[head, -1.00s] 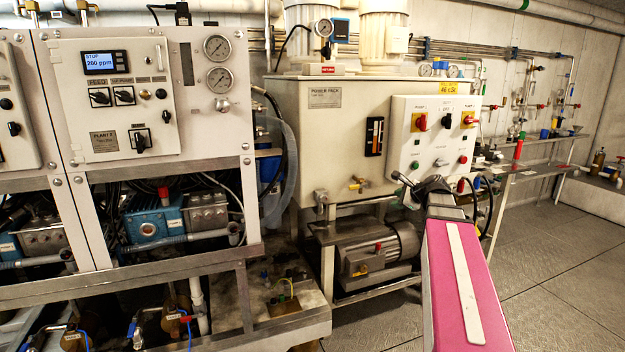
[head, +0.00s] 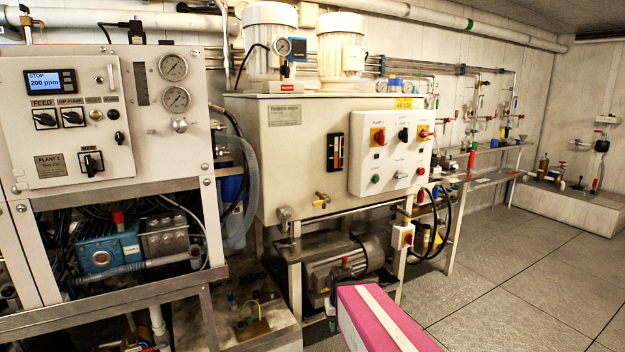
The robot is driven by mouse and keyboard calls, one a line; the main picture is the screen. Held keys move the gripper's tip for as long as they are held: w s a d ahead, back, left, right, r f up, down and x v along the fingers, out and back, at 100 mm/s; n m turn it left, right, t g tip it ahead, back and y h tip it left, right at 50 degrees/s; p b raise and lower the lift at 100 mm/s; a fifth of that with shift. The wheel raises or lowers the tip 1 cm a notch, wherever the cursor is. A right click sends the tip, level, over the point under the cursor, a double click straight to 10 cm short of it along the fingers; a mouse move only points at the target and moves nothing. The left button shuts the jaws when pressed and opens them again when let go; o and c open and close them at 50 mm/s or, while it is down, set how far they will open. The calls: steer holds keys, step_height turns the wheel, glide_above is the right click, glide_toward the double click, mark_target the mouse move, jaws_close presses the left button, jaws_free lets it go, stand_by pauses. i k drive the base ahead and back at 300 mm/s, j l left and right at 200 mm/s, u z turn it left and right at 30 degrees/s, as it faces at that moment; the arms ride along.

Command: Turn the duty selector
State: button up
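The black duty selector knob (head: 403,134) sits on the upper middle of the white control panel (head: 368,170). My gripper cannot be made out in the head view, and nothing touches the knob.
The panel is fixed to a cream tank cabinet (head: 290,112) with a pump motor (head: 330,272) beneath it. A plant cabinet (head: 140,150) stands at the left. A bench (head: 485,172) runs along the right. Open floor (head: 520,270) lies at the lower right.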

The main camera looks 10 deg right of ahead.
mark_target(404, 135)
steer(key=z, duration=0.75)
